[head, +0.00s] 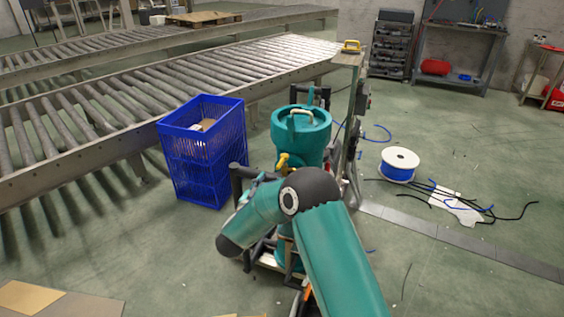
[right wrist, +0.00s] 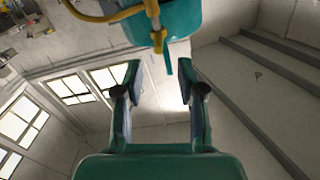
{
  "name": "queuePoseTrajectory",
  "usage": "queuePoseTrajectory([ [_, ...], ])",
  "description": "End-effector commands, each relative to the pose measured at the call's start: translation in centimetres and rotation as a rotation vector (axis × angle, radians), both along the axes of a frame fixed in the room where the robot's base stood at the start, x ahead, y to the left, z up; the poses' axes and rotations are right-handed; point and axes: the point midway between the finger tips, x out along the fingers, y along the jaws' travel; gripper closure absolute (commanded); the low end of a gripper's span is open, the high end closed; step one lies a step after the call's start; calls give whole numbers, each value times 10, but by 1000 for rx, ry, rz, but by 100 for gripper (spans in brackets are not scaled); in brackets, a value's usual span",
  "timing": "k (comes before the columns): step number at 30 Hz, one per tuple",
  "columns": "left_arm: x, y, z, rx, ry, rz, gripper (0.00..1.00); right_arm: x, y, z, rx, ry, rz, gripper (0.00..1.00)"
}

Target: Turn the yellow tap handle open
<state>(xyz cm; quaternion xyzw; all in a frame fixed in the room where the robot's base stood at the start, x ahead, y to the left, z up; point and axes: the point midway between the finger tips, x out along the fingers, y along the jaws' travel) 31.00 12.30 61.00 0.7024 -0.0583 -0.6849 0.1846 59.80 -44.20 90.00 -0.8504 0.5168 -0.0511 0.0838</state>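A teal tank (head: 301,135) with a pale lid handle stands upright in a dark cart frame in the head view. A yellow part (head: 284,161), which looks like the tap handle, shows on its side. My right arm crosses in front and hides the tank's lower part. In the right wrist view my right gripper (right wrist: 162,85) is open, its fingers apart with nothing between them. A curved yellow part (right wrist: 108,12) and a teal body (right wrist: 180,18) show beyond the fingertips, with a metal fitting and a thin teal rod. The gripper appears apart from them. My left gripper is out of view.
A blue crate (head: 205,150) stands left of the tank, beside a roller conveyor (head: 90,110). A blue cable spool (head: 399,165) and loose cables (head: 440,193) lie on the floor at right. Cardboard (head: 50,300) lies at the lower left. Floor at right front is mostly clear.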

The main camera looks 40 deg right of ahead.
Motion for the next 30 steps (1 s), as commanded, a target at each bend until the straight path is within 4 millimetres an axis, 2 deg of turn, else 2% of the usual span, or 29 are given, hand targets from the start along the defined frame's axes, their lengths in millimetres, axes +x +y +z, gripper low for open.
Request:
queuePoseTrajectory([
  [1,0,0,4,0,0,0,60,4,-12,2,-1,0,-5,61],
  [6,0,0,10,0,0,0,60,21,-43,1,0,1,-3,61],
  [12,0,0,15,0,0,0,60,35,-70,0,0,1,-2,61],
  [18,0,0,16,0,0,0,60,41,-81,0,0,1,0,61],
  [26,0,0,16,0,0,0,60,42,-82,-1,0,1,1,61],
  [27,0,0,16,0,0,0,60,42,-82,-1,0,1,1,63],
  [30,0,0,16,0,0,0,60,42,-82,-1,0,1,0,80],
])
